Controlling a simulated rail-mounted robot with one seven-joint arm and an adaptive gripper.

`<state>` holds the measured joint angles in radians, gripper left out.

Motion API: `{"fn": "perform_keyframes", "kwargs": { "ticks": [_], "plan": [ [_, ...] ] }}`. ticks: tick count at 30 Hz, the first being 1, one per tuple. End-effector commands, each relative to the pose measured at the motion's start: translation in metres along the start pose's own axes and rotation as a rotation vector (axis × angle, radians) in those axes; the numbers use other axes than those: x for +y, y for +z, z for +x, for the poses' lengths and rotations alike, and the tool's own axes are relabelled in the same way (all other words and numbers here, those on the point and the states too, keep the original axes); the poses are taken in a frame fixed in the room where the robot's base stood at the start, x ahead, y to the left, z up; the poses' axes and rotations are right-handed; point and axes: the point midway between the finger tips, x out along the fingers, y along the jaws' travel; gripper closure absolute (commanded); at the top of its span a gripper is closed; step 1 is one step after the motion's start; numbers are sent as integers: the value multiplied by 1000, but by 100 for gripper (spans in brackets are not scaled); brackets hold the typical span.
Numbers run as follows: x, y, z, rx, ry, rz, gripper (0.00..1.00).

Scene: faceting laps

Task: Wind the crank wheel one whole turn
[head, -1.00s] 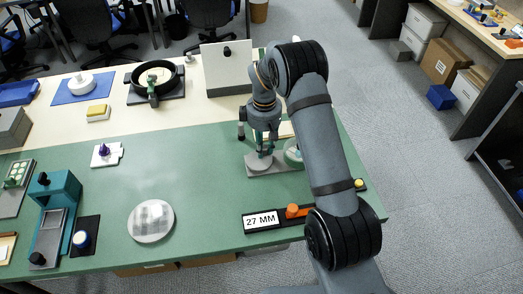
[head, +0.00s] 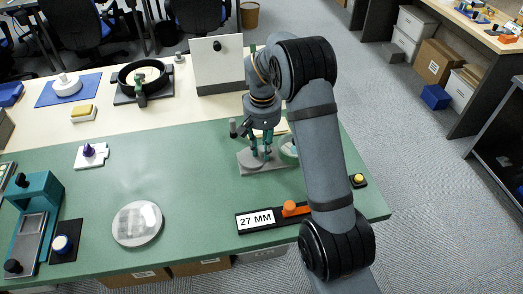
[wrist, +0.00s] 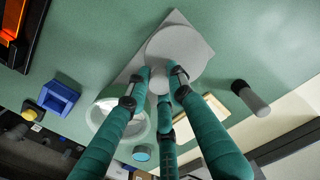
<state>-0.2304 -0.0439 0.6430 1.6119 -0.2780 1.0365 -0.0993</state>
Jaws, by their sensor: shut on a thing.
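The crank wheel (wrist: 185,45) is a pale grey disc on a flat grey base plate (head: 250,168) on the green bench top. A small grey crank knob (wrist: 159,82) stands near the wheel's edge in the wrist view. My gripper (wrist: 160,76) has its teal fingers closed around this knob; it also shows at the crank in the head view (head: 261,154). The fingers hide part of the knob and wheel.
A dark upright handle (wrist: 250,97) stands close to the wheel. A panel reading 27 MM (head: 257,220) with an orange knob lies in front. A yellow button (head: 358,180) is at the right edge. The bench middle, left of the crank, is clear.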

Motion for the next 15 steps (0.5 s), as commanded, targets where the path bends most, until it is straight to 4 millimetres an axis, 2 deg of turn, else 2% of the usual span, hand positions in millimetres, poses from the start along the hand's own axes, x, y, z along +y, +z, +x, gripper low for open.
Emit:
{"fn": "perform_keyframes", "kwargs": {
  "ticks": [6,15],
  "plan": [
    [0,4,2,1,0,139,100],
    [-1,7,0,0,-1,243,100]
  ]
}}
